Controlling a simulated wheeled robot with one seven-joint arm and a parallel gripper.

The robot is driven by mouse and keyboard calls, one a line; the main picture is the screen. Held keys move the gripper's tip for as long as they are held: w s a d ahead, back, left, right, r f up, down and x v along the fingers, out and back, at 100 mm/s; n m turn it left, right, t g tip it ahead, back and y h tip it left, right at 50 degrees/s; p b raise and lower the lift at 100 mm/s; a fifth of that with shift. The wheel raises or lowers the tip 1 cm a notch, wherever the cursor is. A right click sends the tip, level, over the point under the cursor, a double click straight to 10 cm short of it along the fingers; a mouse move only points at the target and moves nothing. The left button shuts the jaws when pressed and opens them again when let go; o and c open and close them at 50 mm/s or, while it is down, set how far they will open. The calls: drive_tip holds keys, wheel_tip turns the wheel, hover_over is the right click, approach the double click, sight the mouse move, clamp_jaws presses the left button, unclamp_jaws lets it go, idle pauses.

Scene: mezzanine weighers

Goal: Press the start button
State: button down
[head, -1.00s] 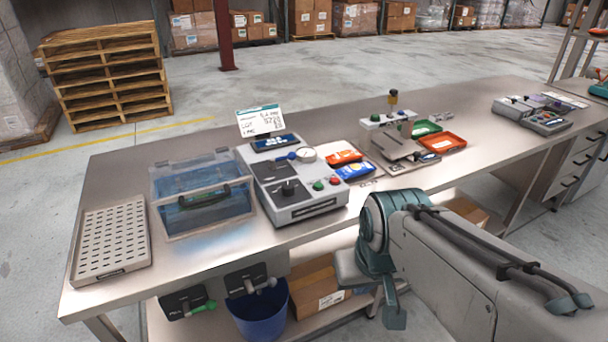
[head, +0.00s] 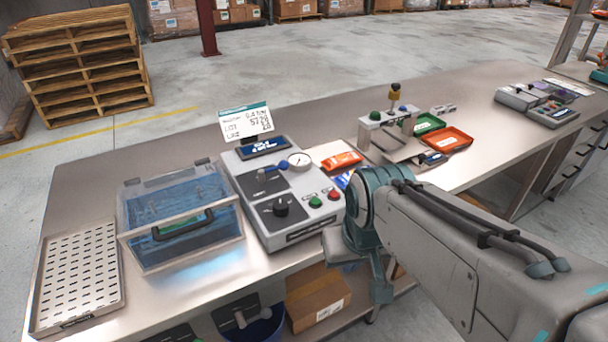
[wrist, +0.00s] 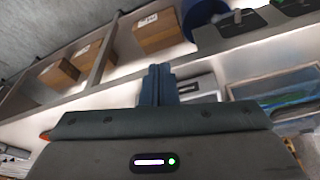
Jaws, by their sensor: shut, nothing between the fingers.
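A grey control box (head: 279,192) stands on the steel bench, left of my arm in the head view. A green button (head: 316,201) and a red button (head: 334,195) sit side by side on its front right; I cannot read their labels. Another green button (head: 375,115) is on a small device farther right. In the wrist view my gripper (wrist: 158,70) has its fingers together and empty, apart from the buttons. The bench edge and lower shelf show beyond it.
A clear lidded bin (head: 181,222) and a perforated tray (head: 80,275) stand left of the box. Red and green trays (head: 462,148) lie to the right. Cardboard boxes (wrist: 160,30) and a blue bucket (wrist: 203,12) are on the lower shelf.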

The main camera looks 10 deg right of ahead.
drive_tip(key=r+m+t+y+p, duration=0.2)
drive_tip(key=m+t+y+p, duration=0.25)
drive_tip(key=m+p, duration=1.1)
hover_over(319, 203)
drive_tip(key=b, duration=0.6)
drive_tip(key=m, duration=0.6)
drive_tip(key=shift+f+t, duration=0.2)
drive_tip(key=shift+t, duration=0.05)
drive_tip(key=shift+n, duration=0.25)
wheel_tip(319, 203, down, 7)
drive_tip(key=b, duration=0.6)
drive_tip(key=shift+f, duration=0.2)
drive_tip(key=shift+f+b, duration=0.7)
drive_tip(key=shift+b, duration=0.1)
